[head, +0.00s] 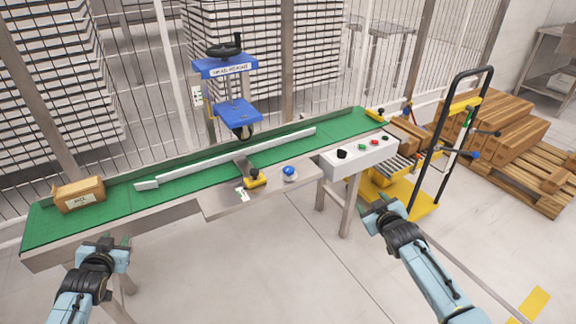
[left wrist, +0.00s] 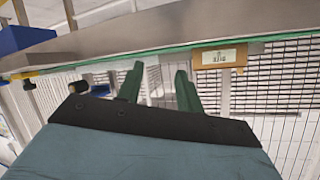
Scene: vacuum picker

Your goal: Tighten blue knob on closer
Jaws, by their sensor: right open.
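A round blue knob (head: 289,172) sits on the metal side plate (head: 225,200) at the conveyor's front edge. A smaller blue knob (head: 473,155) shows on the black-handled yellow trolley (head: 405,195) at the right. I cannot tell which part is the closer. My left gripper (head: 116,243) is below the conveyor's left end, far left of both knobs. The left wrist view shows its two green fingers (left wrist: 160,85) apart with nothing between them. My right gripper (head: 377,206) is open and empty, in front of the trolley and below the control box, touching neither knob.
The green conveyor (head: 125,205) carries a cardboard box (head: 79,195) at its left end, also in the left wrist view (left wrist: 220,57), and a long pale rail (head: 230,156). A blue machine (head: 225,68) stands behind. A white control box (head: 358,156) and pallet of boxes (head: 500,130) are right.

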